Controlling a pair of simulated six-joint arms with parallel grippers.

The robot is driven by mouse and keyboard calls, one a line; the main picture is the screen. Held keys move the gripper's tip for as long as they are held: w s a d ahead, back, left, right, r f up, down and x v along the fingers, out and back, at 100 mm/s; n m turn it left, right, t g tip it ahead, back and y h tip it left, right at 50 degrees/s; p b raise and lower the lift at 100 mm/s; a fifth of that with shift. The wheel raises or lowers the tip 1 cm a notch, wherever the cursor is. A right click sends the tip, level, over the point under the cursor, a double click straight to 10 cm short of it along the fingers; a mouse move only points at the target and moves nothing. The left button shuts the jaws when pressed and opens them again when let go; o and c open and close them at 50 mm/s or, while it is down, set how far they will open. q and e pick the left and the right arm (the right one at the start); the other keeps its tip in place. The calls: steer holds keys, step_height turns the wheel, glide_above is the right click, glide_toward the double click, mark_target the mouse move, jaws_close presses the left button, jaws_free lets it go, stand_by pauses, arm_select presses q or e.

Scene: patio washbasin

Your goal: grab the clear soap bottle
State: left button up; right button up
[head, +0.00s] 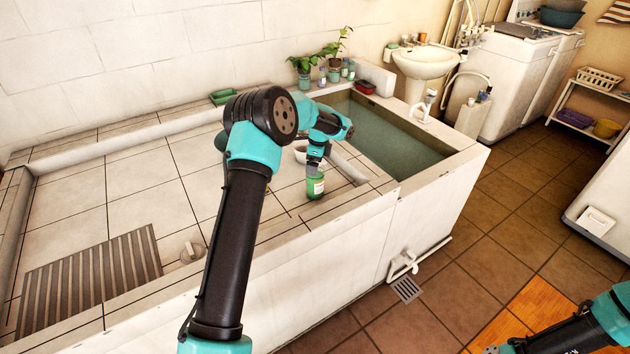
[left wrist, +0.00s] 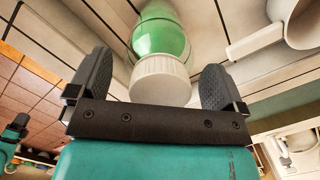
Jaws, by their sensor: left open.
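The clear soap bottle (head: 315,187) holds green liquid and stands upright on the tiled ledge near the basin's front edge. My left gripper (head: 317,166) is just above it, pointing down, and hides its top in the head view. In the left wrist view the bottle's green body (left wrist: 160,35) and its white cap (left wrist: 160,80) show between the two dark fingers of my left gripper (left wrist: 157,75). The fingers are open, with a gap on each side of the cap.
The water-filled basin (head: 385,140) lies to the right. Potted plants (head: 333,60) and small bottles stand at the back. A ribbed washboard area (head: 95,280) and a knob (head: 190,252) are to the left. Most tiles are bare.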

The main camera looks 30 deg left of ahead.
arm_select(q)
steer(key=shift+f, duration=0.1)
stand_by(0.4)
steer(key=shift+f, duration=0.1)
steer(key=c, duration=1.7)
